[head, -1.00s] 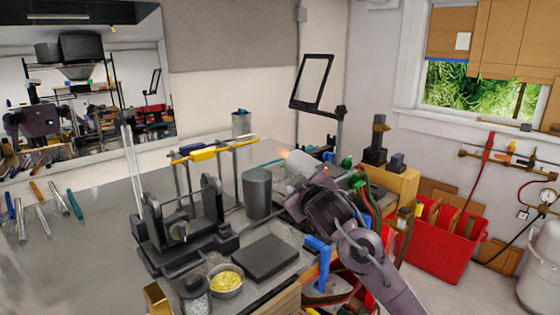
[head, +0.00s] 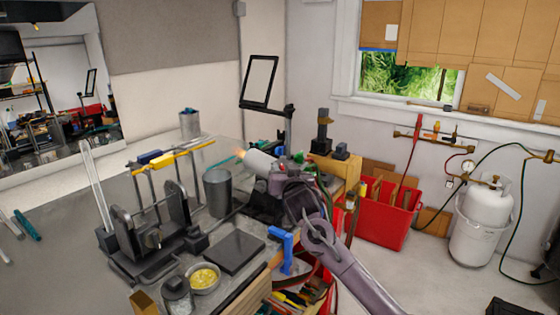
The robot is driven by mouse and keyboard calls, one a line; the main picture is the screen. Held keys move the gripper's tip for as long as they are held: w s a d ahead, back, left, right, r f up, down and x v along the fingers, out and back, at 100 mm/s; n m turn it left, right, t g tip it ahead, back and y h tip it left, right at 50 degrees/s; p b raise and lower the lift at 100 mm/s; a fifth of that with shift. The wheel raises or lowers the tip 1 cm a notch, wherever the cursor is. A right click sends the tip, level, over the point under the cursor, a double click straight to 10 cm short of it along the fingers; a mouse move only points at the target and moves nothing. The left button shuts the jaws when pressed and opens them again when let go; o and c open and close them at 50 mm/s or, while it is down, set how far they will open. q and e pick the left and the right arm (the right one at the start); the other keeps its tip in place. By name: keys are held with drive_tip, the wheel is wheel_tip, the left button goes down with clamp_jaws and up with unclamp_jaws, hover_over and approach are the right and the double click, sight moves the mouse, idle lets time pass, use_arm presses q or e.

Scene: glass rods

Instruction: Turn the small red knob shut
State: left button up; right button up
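The bench torch (head: 262,165) is a pale cylinder on a dark mount at the bench's right side, with a small orange flame (head: 240,153) at its left end. A green fitting (head: 298,157) and hoses show behind it. I cannot pick out the small red knob on the torch; my gripper and the hoses cover much of that area. My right gripper (head: 288,192) is just right of and below the torch, by its rear end. Its fingers are dark against the mount, so their opening and any contact are unclear. My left gripper is not in view.
A grey metal cup (head: 217,192) stands left of the torch. A dark flat pad (head: 234,252) and a bowl of yellow bits (head: 204,278) lie in front. A blue clamp (head: 281,249) is at the bench edge. A red bin (head: 384,230) and white gas tank (head: 480,225) stand right.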

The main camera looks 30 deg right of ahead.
sight(281, 165)
drive_tip(key=shift+p+x, duration=0.45)
drive_tip(key=shift+x, duration=1.2)
drive_tip(key=shift+a, duration=0.1)
clamp_jaws()
